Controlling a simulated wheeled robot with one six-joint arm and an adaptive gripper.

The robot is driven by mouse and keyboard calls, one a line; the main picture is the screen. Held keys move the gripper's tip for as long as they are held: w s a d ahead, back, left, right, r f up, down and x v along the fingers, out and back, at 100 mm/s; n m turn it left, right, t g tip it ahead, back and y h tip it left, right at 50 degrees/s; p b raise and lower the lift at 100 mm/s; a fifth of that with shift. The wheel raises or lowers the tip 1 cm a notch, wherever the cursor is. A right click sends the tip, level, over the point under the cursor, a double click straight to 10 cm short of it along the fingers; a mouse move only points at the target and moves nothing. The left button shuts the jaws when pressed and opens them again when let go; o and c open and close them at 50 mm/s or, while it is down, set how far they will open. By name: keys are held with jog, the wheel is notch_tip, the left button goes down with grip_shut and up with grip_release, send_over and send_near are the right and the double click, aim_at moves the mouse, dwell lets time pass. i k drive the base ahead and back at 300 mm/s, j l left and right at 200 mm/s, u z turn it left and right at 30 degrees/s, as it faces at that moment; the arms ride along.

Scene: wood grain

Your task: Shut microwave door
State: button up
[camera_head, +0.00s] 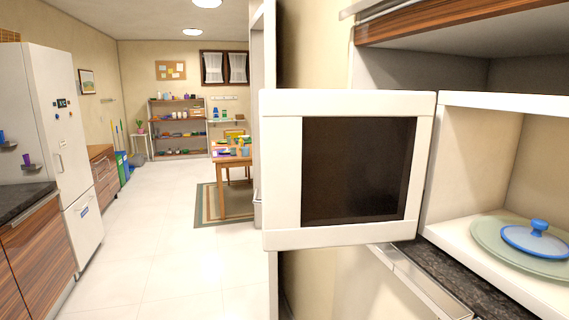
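The microwave door (282,170) is white with a dark window and stands wide open in the middle of the head view. It swings out to the left of the microwave (500,102), whose open cavity is at the right. Inside the cavity, a pale green round plate (487,241) lies on the floor with a blue lid (537,240) with a knob on it. The door's near face hides part of the cabinet behind it. My gripper is not in view.
A dark speckled counter (445,276) runs below the microwave, and a wood-trimmed cabinet (440,22) is above it. Open white floor (165,270) lies to the left. A white fridge (45,130) stands at far left; a table (235,172) is at the back.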

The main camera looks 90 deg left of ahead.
aim_at(340, 168)
jog(key=j+u, duration=0.5)
jog(key=i+j+u, duration=0.15)
jog(key=j+u, duration=0.3)
jog(key=i+j, duration=0.1)
jog(key=j, duration=0.25)
jog(key=i+j+u, duration=0.1)
jog(key=j, duration=0.2)
jog(key=i+j, duration=0.1)
jog(key=j, duration=0.25)
jog(key=i+j, duration=0.1)
jog(key=j, duration=0.2)
jog(key=u, duration=0.05)
